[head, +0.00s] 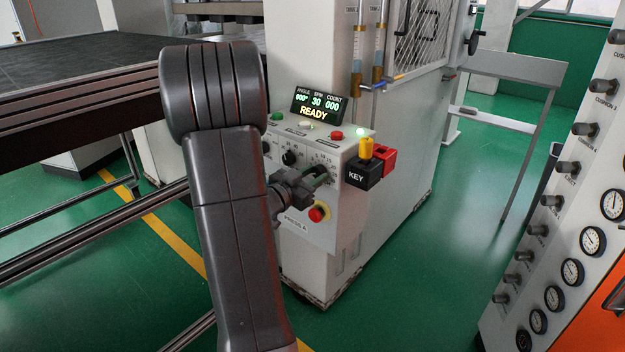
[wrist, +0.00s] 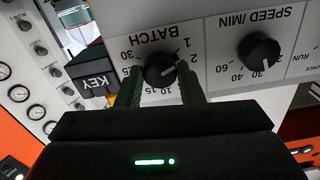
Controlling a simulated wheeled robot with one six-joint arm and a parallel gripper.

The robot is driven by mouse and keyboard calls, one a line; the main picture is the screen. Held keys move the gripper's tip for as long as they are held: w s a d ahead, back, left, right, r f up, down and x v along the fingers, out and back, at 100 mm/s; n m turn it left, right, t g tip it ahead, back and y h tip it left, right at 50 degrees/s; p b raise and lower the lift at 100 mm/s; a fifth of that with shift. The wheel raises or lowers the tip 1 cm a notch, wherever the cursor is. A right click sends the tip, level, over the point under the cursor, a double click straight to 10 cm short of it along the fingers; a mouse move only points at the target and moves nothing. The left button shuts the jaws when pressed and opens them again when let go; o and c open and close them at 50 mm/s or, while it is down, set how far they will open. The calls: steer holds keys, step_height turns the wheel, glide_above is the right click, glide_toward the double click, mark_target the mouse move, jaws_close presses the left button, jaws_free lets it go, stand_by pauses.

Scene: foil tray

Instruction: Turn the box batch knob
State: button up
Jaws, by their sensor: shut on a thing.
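The box batch knob (wrist: 159,69) is a round black knob under the word BATCH on the light grey panel (wrist: 222,72). The wrist view shows it upside down, with a dial of numbers around it. A pale mark shows on the knob's right side; which number it points at I cannot tell for sure. My gripper (wrist: 162,84) has one dark finger on each side of the knob and is shut on it. In the head view my gripper (head: 324,178) reaches the press's control box (head: 308,215), and its fingers hide the batch knob.
The black speed knob (wrist: 259,53) sits beside it. A black KEY block (head: 357,176), a red block (head: 381,160) and a yellow piece (head: 366,147) are close by at the right. A red stop button (head: 316,214) lies below my gripper. The display (head: 318,106) reads READY.

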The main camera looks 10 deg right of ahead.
steer(key=m+b, duration=0.2)
steer(key=shift+f+m, duration=0.15)
steer(key=shift+m, duration=0.25)
steer(key=shift+m+b, duration=0.7)
steer(key=shift+m, duration=0.1)
steer(key=o, duration=1)
steer(key=v, duration=1.3)
steer(key=shift+s+a+p, duration=0.25)
steer(key=shift+a+p, duration=0.05)
steer(key=shift+p, duration=0.05)
steer(key=shift+d, duration=0.1)
